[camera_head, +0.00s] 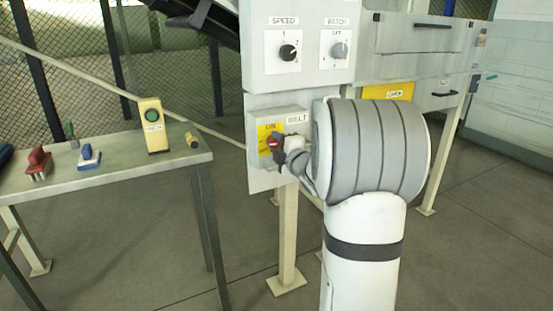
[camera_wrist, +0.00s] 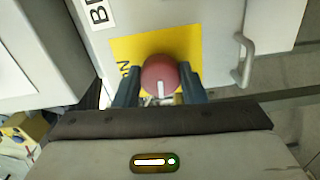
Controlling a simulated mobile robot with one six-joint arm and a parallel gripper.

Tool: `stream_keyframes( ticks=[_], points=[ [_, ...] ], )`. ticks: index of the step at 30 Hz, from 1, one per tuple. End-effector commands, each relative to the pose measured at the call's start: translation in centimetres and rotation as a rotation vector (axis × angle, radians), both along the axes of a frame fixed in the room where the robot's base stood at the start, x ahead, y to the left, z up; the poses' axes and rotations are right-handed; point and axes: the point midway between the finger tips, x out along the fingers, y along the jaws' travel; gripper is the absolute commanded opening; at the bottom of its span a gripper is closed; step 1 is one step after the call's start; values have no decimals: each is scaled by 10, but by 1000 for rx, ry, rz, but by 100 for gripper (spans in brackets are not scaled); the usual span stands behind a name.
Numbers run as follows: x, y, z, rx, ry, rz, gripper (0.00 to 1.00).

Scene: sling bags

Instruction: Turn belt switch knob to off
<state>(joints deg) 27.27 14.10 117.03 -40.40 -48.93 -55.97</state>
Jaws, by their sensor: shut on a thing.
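The belt switch knob (camera_wrist: 160,72) is red and round with a white pointer mark. It sits on a yellow plate (camera_wrist: 122,48) with an "ON" label at its left in the wrist view. The pointer mark faces the bottom of that view. My gripper (camera_wrist: 160,82) is shut on the knob, with one dark finger on each side. In the head view the red knob (camera_head: 273,139) shows on the grey box marked "BELT" (camera_head: 298,119). My gripper (camera_head: 284,147) reaches it from the right. The lower part of the plate is partly hidden.
Above the box is a panel with a black "SPEED" knob (camera_head: 288,52) and a grey "BATCH" knob (camera_head: 339,50). A side table (camera_head: 110,178) at left holds a yellow block (camera_head: 153,126) and several small items. A metal handle (camera_wrist: 245,60) is right of the plate.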

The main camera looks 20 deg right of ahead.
Motion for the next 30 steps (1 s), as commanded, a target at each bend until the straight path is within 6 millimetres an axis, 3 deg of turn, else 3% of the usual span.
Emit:
stream_keyframes(
  ticks=[23, 24, 30],
  points=[
    [0, 0, 0, -101, -3, 2, 14],
    [0, 0, 0, -101, -3, 2, 40],
    [0, 0, 0, -100, -3, 1, 56]
  ],
)
